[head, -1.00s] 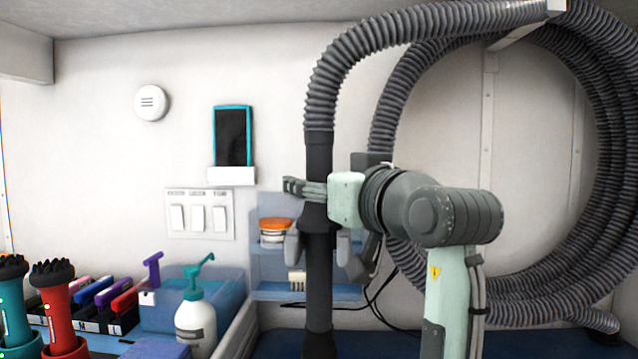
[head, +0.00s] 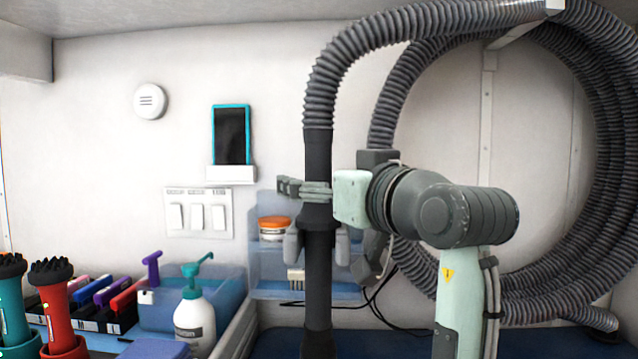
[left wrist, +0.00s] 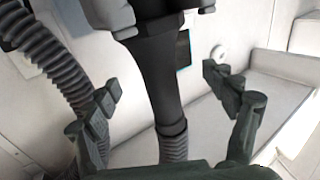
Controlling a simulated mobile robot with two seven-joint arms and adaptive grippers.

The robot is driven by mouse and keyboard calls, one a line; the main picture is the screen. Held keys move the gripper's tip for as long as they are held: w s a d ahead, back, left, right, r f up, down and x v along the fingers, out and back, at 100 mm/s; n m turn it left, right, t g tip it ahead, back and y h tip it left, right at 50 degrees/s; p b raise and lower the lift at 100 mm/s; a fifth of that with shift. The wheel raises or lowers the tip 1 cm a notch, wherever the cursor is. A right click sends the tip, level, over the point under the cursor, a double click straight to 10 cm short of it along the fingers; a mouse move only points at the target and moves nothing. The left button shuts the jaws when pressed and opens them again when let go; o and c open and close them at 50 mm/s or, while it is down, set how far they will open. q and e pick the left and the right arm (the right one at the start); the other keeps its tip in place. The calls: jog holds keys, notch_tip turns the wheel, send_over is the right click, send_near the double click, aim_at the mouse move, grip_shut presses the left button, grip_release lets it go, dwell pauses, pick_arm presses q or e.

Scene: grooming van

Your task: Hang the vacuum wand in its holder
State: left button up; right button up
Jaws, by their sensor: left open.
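The vacuum wand (head: 317,277) is a dark upright tube with a ribbed grey hose at its top. It stands between the two grey prongs of its holder (head: 292,243), at the wand's wider collar. In the left wrist view, the wand (left wrist: 160,75) runs up between the pale holder prongs (left wrist: 120,18). My left gripper (head: 304,190) is at the wand just above the holder. In the left wrist view, the left gripper (left wrist: 158,92) is open, its fingers spread on either side of the wand with gaps. The holder's back is hidden. My right gripper is not in view.
The coiled hose (head: 610,130) hangs on the wall at right. A blue shelf (head: 265,272) with an orange-lidded jar (head: 275,228) is behind the wand. A pump bottle (head: 195,318) and brushes (head: 55,300) stand at lower left. Black cables hang behind the wand.

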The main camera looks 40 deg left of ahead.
pick_arm(q)
jog(key=shift+b+v, duration=0.3)
jog(key=shift+v, duration=4.05)
